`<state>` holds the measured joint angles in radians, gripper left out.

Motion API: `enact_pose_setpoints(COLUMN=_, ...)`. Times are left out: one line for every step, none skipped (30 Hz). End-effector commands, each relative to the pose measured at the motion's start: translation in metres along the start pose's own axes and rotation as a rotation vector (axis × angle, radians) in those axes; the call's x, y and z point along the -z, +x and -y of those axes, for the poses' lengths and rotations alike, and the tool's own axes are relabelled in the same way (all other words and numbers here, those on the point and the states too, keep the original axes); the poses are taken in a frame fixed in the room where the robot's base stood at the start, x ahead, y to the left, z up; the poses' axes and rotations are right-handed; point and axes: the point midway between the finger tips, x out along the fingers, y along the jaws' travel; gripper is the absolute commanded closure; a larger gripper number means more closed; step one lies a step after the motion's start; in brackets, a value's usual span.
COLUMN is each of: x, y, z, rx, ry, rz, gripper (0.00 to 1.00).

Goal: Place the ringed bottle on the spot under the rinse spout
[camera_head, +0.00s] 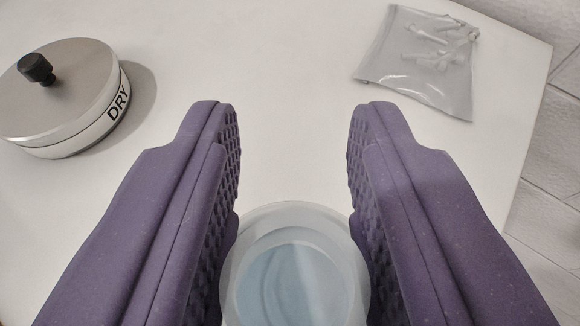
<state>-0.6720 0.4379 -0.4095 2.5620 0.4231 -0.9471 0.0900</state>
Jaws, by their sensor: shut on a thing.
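My gripper (293,150) reaches in from the bottom of the view, with its two purple, studded fingers on either side of a bottle. The bottle (295,275) is a round, translucent, whitish vessel seen from above, with a pale blue inside. Its sides meet the finger pads near the bottom edge, and the gripper is shut on it. I cannot make out a distinct ring on it, and its lower part is hidden. The rinse spout and the spot under it are not in view.
A round metal-lidded container marked DRY (65,100), with a black knob, stands at the upper left. A clear bag of small fittings (422,60) lies at the upper right. The white table (270,60) is bare between them; its right edge borders a tiled surface.

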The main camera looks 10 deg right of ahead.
Motion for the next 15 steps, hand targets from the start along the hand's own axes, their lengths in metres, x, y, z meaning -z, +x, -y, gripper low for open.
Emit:
enact_pose_setpoints(x=0.008, y=-0.002, z=0.0, rx=-0.004, ry=-0.008, rz=0.001, gripper=1.0)
enact_pose_setpoints(x=0.009, y=-0.002, z=-0.001, rx=-0.006, ry=-0.01, rz=-0.002, gripper=1.0)
enact_pose_setpoints(x=0.01, y=-0.002, z=-0.002, rx=-0.008, ry=-0.011, rz=-0.004, gripper=1.0)
enact_pose_setpoints(x=0.01, y=-0.003, z=-0.003, rx=-0.009, ry=-0.013, rz=-0.004, gripper=1.0)
enact_pose_setpoints(x=0.011, y=-0.003, z=-0.003, rx=-0.009, ry=-0.013, rz=-0.005, gripper=1.0)
enact_pose_setpoints(x=0.011, y=-0.004, z=-0.005, rx=-0.01, ry=-0.015, rz=-0.006, gripper=1.0)
enact_pose_setpoints(x=0.011, y=-0.005, z=-0.006, rx=-0.011, ry=-0.015, rz=-0.006, gripper=1.0)
enact_pose_setpoints(x=0.011, y=-0.006, z=-0.008, rx=-0.012, ry=-0.015, rz=-0.006, gripper=1.0)
enact_pose_setpoints(x=0.011, y=-0.007, z=-0.009, rx=-0.011, ry=-0.014, rz=-0.006, gripper=1.0)
enact_pose_setpoints(x=0.01, y=-0.009, z=-0.011, rx=-0.01, ry=-0.015, rz=-0.004, gripper=1.0)
enact_pose_setpoints(x=0.01, y=-0.01, z=-0.012, rx=-0.009, ry=-0.013, rz=-0.004, gripper=1.0)
enact_pose_setpoints(x=0.009, y=-0.012, z=-0.014, rx=-0.007, ry=-0.012, rz=-0.003, gripper=1.0)
enact_pose_setpoints(x=0.008, y=-0.013, z=-0.016, rx=-0.005, ry=-0.01, rz=-0.001, gripper=1.0)
enact_pose_setpoints(x=0.007, y=-0.015, z=-0.017, rx=-0.003, ry=-0.008, rz=0.001, gripper=1.0)
enact_pose_setpoints(x=0.006, y=-0.018, z=-0.019, rx=0.001, ry=-0.004, rz=0.004, gripper=1.0)
